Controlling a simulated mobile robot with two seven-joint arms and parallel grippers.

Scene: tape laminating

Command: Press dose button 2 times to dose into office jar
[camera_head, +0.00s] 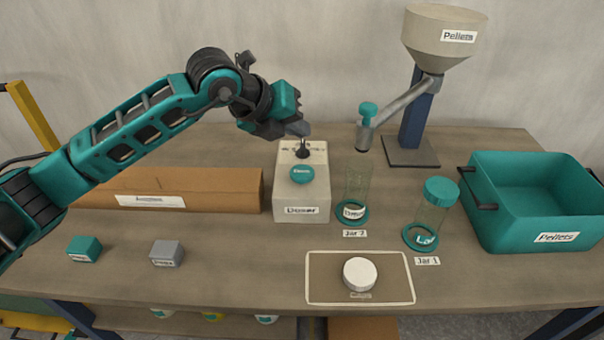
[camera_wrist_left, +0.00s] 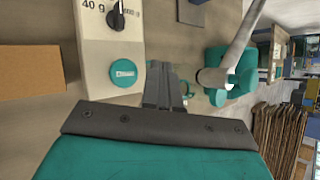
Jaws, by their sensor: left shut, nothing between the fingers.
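The doser (camera_head: 285,199) is a pale box with a teal round dose button (camera_head: 302,174) on its sloped face and a black knob behind it. In the left wrist view the button (camera_wrist_left: 123,73) and the knob (camera_wrist_left: 116,20), between marks such as "40 g", show clearly. My left gripper (camera_head: 301,129) is shut and empty, above the back of the doser and apart from the button. An open clear jar (camera_head: 357,185) with a teal base ring stands at "Jar 2". A lidded jar (camera_head: 432,210) stands at "Jar 1". No label reading "office" is legible. My right gripper is not visible.
A pellet hopper (camera_head: 440,35) with a slanted spout stands behind the jars. A teal pellets crate (camera_head: 483,224) is at right. A long brown box (camera_head: 230,189) lies left of the doser. A white lid (camera_head: 360,273) lies on the front mat (camera_head: 325,290). Teal (camera_head: 84,248) and grey (camera_head: 167,252) blocks sit front left.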

